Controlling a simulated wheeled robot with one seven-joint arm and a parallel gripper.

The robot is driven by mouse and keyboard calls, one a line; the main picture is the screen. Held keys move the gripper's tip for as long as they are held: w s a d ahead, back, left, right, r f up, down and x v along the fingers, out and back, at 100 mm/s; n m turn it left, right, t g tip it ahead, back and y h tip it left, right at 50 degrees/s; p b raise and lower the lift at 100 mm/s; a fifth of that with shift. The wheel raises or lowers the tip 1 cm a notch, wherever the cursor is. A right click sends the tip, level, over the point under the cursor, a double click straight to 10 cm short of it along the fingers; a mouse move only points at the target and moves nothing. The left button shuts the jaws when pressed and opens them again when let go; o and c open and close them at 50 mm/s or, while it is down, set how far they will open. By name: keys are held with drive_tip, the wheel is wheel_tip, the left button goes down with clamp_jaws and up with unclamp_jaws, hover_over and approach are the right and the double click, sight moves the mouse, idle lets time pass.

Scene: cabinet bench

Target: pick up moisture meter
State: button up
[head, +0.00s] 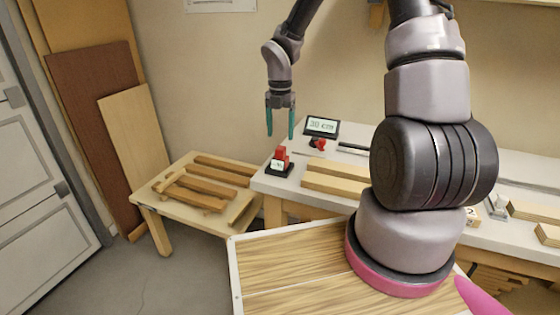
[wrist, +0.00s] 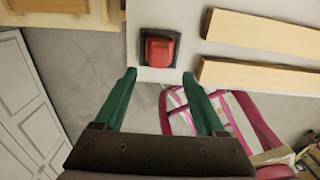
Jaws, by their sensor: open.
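A red block-like device with a small white face, which seems to be the moisture meter (head: 279,159), stands on a square black base (head: 279,171) at the left end of the bench. In the wrist view the red device (wrist: 159,50) is seen from above on its black base, just ahead of the fingertips and roughly centred between them. My gripper (head: 280,136) points down above the device, with its green fingers apart and nothing between them. It also shows in the wrist view (wrist: 159,75). The fingers do not appear to touch the device.
A display panel (head: 322,126) and a small red item (head: 318,143) are behind the device on the white bench (head: 268,184). Pale wooden bars (head: 337,171) lie to its right. A lower table (head: 150,200) with wooden slats stands at left.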

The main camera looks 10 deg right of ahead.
sight(280, 148)
drive_tip(key=f, duration=0.7)
drive_tip(key=shift+w+f, duration=0.15)
drive_tip(key=shift+w, duration=0.05)
clamp_jaws()
drive_tip(key=shift+r, duration=5)
